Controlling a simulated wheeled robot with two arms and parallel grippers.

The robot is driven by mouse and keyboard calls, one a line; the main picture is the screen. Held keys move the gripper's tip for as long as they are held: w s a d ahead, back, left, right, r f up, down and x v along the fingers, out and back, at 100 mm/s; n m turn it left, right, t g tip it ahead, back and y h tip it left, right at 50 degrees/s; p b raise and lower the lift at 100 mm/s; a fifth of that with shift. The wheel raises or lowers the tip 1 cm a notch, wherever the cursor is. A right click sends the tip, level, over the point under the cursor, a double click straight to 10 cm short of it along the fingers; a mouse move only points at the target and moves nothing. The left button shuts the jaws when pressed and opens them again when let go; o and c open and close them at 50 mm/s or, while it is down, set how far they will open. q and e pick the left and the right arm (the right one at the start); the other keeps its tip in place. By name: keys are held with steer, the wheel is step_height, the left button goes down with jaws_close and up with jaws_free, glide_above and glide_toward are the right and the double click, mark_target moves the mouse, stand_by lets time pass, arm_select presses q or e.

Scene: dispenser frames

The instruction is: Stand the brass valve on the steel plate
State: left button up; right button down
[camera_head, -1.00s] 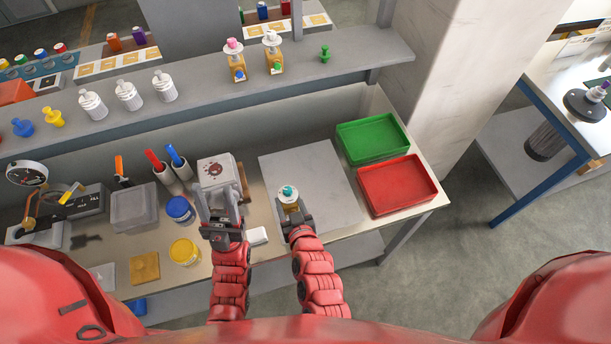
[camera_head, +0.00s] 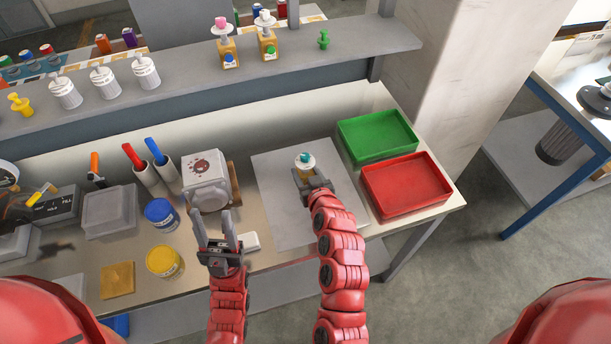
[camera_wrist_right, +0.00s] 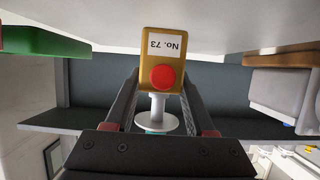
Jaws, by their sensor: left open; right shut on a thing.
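The brass valve (camera_head: 304,162) has a white disc and teal knob on top. The right fingers also show in the wrist view (camera_wrist_right: 158,100). My left gripper (camera_head: 217,228) is open and empty, in front of the white box-shaped device (camera_head: 203,168).
A green tray (camera_head: 376,157) and a red tray (camera_head: 407,212) stand right of the plate. A blue jar (camera_head: 161,214), a yellow jar (camera_head: 165,262) and a grey box (camera_head: 109,212) stand left. Two similar valves (camera_head: 227,50) stand on the shelf (camera_head: 190,87) behind. The plate around the valve is clear.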

steer(key=shift+r, duration=0.15)
steer(key=shift+c, duration=1.2)
jaws_free()
